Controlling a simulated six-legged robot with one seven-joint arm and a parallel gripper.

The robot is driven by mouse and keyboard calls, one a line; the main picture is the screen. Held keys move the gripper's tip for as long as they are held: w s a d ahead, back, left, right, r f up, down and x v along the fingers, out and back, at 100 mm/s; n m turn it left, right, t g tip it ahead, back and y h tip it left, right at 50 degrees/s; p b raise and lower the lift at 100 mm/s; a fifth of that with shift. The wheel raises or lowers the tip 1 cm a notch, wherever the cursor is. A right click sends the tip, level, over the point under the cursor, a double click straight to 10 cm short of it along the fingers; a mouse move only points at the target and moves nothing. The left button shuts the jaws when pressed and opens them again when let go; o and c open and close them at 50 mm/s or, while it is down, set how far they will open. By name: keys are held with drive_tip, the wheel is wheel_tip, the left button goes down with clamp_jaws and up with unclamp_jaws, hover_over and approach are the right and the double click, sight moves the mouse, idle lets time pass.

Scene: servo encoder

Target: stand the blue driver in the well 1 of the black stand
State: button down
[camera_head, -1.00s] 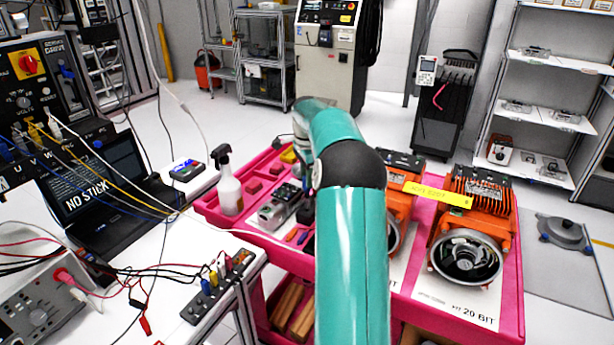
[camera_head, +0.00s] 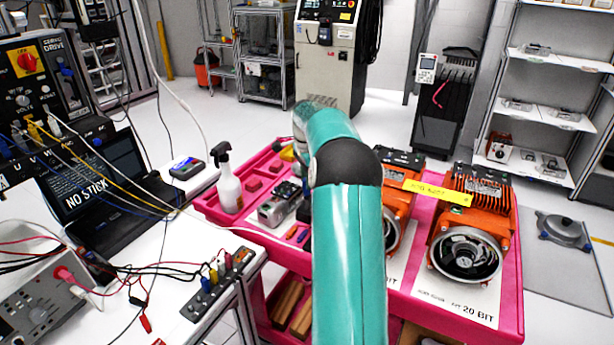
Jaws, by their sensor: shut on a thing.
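My gripper is hidden behind my own teal arm, which crosses the middle of the view, so its jaws and anything in them do not show. A small blue handle-like piece (camera_head: 303,236) lies on the pink cart just left of my arm, beside a small orange one (camera_head: 291,232). I cannot tell whether the blue piece is the blue driver. A dark block (camera_head: 305,212) partly shows behind them at my arm's edge. It may be the black stand, but its wells cannot be made out.
The pink cart (camera_head: 233,229) carries a spray bottle (camera_head: 229,183), a grey metal part (camera_head: 279,204) and orange motor units (camera_head: 474,221) on the right. A yellow label (camera_head: 437,192) spans them. A white bench (camera_head: 172,284) with cables and a terminal strip stands at left.

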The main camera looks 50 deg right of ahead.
drive_tip(key=shift+f, duration=1.2)
drive_tip(key=c, duration=1.1)
unclamp_jaws()
drive_tip(key=shift+r, duration=0.2)
drive_tip(key=shift+c, duration=0.3)
drive_tip(key=shift+r, duration=3.6)
drive_tip(key=s+a+r+n+t, duration=0.15)
drive_tip(key=a+r+n, duration=0.25)
drive_tip(key=a, duration=0.5)
drive_tip(key=s+a+r+n+h, duration=0.1)
drive_tip(key=s+a+r+n, duration=0.2)
drive_tip(key=a, duration=0.6)
drive_tip(key=s+a+r+n+t, duration=0.1)
drive_tip(key=a+r+n, duration=0.35)
drive_tip(key=a, duration=0.45)
drive_tip(key=s+a+f+n+t, duration=0.1)
drive_tip(key=s+a+f+n, duration=0.2)
drive_tip(key=s+a+n, duration=0.2)
drive_tip(key=s+a+f+n+t+y, duration=0.1)
drive_tip(key=s+a+n, duration=0.5)
drive_tip(key=s+a, duration=0.6)
drive_tip(key=shift+s+a+f+t, duration=0.25)
drive_tip(key=shift+s+f+t, duration=0.3)
drive_tip(key=shift+s+f, duration=0.3)
